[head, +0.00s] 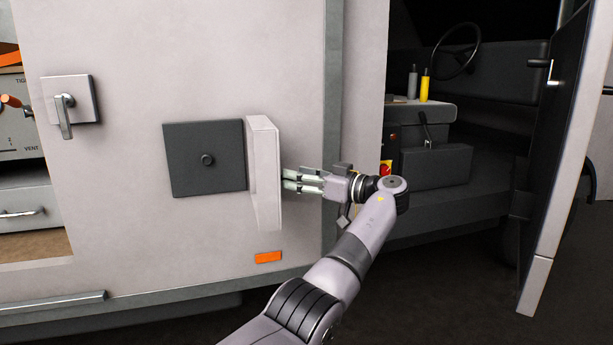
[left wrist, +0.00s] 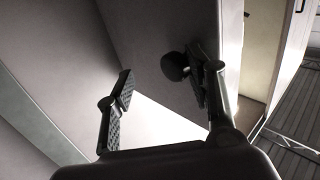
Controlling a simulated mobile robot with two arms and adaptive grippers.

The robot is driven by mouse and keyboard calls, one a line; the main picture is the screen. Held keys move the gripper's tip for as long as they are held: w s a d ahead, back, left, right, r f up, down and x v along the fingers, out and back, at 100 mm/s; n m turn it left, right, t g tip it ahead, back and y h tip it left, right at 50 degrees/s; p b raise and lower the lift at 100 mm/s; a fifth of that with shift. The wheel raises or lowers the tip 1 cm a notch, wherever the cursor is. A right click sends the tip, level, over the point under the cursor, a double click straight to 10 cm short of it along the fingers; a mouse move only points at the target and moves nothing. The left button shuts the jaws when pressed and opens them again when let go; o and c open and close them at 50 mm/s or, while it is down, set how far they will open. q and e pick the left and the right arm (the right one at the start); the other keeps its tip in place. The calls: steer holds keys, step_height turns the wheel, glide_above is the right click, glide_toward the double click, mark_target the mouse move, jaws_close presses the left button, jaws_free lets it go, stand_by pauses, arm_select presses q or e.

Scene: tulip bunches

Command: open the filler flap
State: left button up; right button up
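The filler flap (head: 263,172) is a pale panel standing out from the van's side wall, swung open at the right edge of a dark square recess (head: 180,160). A round dark cap (head: 207,160) sits in the recess. My left gripper (head: 286,180) is at the flap's right-hand face, its fingertips close to it. In the left wrist view its fingers are apart, with a dark round knob (left wrist: 174,66) on the flap (left wrist: 160,35) beside the right finger. I cannot tell whether they touch. My right gripper is not in view.
A latch handle (head: 65,115) is on the wall at upper left, beside an open compartment with a drawer (head: 25,212). An orange marker (head: 268,257) is below the flap. To the right, the cab doorway shows a steering wheel (head: 457,47) and an open door (head: 565,150).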

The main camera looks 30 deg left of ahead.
arm_select(q)
steer(key=shift+o, duration=0.9)
steer(key=shift+a, duration=0.45)
steer(key=d, duration=1.2)
steer(key=shift+d, duration=0.25)
steer(key=shift+f, duration=0.1)
steer(key=shift+c, duration=0.5)
